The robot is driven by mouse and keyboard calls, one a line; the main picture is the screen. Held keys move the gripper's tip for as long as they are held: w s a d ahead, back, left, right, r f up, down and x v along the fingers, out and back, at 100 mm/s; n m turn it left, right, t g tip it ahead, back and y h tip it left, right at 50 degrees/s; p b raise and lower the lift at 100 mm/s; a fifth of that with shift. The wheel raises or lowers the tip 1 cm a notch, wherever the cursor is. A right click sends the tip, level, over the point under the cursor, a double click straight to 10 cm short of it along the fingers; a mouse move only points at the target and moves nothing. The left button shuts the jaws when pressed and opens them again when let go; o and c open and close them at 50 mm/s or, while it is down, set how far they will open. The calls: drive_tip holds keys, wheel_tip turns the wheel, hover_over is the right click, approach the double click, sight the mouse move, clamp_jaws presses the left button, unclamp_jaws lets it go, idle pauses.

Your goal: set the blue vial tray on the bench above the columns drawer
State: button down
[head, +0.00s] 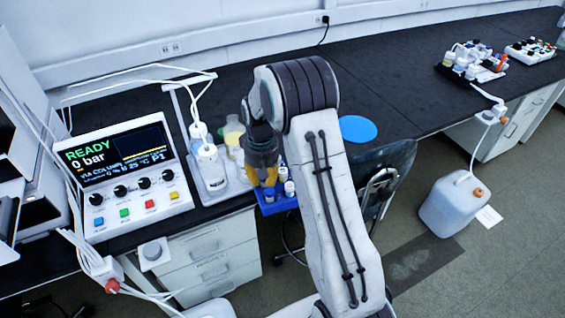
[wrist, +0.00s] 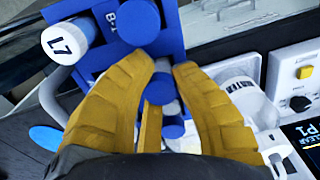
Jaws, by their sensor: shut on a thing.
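The blue vial tray (head: 278,206) hangs from my gripper (head: 263,178) beside the bench's front edge, right of the drawer unit (head: 215,258). It holds several white and blue-capped vials. In the wrist view the tray (wrist: 172,42) lies beyond my yellow fingers (wrist: 165,70), which are shut around a blue part of it. A white-capped vial marked L7 (wrist: 65,43) leans out at the left. My fingers hide part of the tray. I cannot read any drawer label, so I cannot tell which is the columns drawer.
A control box (head: 128,178) with a READY screen stands on the bench left. A grey tray (head: 212,190) with bottles occupies the bench above the drawers.

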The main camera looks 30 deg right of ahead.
drive_tip(key=shift+m, duration=0.9)
drive_tip(key=w+d+r+b, duration=0.1)
drive_tip(key=d+r, duration=0.1)
drive_tip(key=w+d+r, duration=0.1)
drive_tip(key=d+r, duration=0.1)
drive_tip(key=w+d+r+b, duration=0.1)
drive_tip(key=d+r, duration=0.1)
drive_tip(key=d, duration=0.1)
drive_tip(key=shift+w+r+b, duration=0.3)
drive_tip(key=shift+w+r, duration=0.1)
drive_tip(key=s+r+m, duration=0.3)
drive_tip(key=m, duration=1.3)
drive_tip(key=s+r+m, duration=0.4)
drive_tip(key=m, duration=1.2)
drive_tip(key=shift+r+m+b, duration=0.15)
drive_tip(key=shift+m+b, duration=0.2)
drive_tip(key=shift+m, duration=0.05)
